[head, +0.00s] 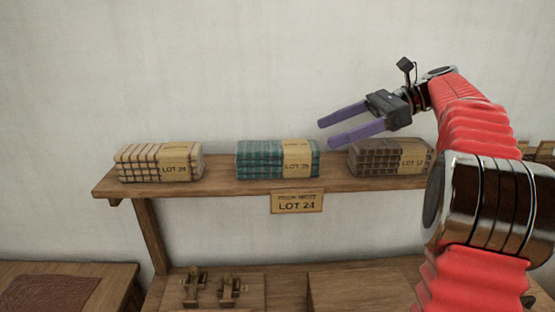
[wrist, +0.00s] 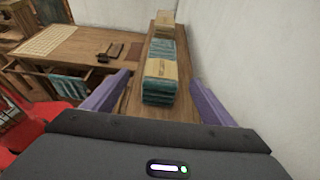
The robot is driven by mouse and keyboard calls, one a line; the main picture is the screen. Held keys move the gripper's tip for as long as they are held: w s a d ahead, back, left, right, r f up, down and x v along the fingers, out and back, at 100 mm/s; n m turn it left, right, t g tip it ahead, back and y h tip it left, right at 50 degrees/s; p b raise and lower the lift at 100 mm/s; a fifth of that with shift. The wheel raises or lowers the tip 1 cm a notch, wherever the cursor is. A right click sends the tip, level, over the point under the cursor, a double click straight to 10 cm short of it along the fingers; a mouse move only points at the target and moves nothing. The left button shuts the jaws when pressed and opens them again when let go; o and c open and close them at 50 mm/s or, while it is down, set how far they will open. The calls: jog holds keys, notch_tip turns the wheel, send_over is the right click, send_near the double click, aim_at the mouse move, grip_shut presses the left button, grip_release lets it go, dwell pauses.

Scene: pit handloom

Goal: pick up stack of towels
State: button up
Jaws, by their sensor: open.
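Three folded towel stacks sit in a row on a wooden shelf (head: 225,187). The left stack is cream and brown checked (head: 140,163), with a tan band reading LOT 24. The middle stack is teal (head: 258,160), and the right stack is brown (head: 373,158); both have tan bands. My gripper (head: 325,132) is open and empty, above the shelf between the teal and brown stacks, its purple fingers pointing left. In the wrist view the teal stack (wrist: 160,50) shows between the fingers, apart from them, with the cream stack (wrist: 164,19) beyond. The brown stack is out of that view.
A sign (head: 297,202) on the shelf's front edge reads LOT 24; its upper line is hard to read. A pale wall (head: 190,70) stands close behind the shelf. Below is a lower surface with small wooden pieces (head: 228,290). Shelf gaps separate the stacks.

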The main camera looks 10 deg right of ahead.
aim_at(295, 145)
jog(key=x, duration=0.7)
jog(key=shift+a+f, duration=0.1)
jog(key=shift+a, duration=0.05)
jog(key=shift+w+x, duration=0.1)
jog(key=shift+x, duration=1.15)
jog(key=shift+w+x, duration=0.15)
jog(key=shift+x, duration=1.15)
jog(key=shift+f, duration=0.15)
jog(key=shift+c, duration=0.4)
jog(key=c, duration=1.2)
jog(key=shift+o, duration=0.2)
notch_tip(295, 145, up, 10)
jog(key=shift+r, duration=0.1)
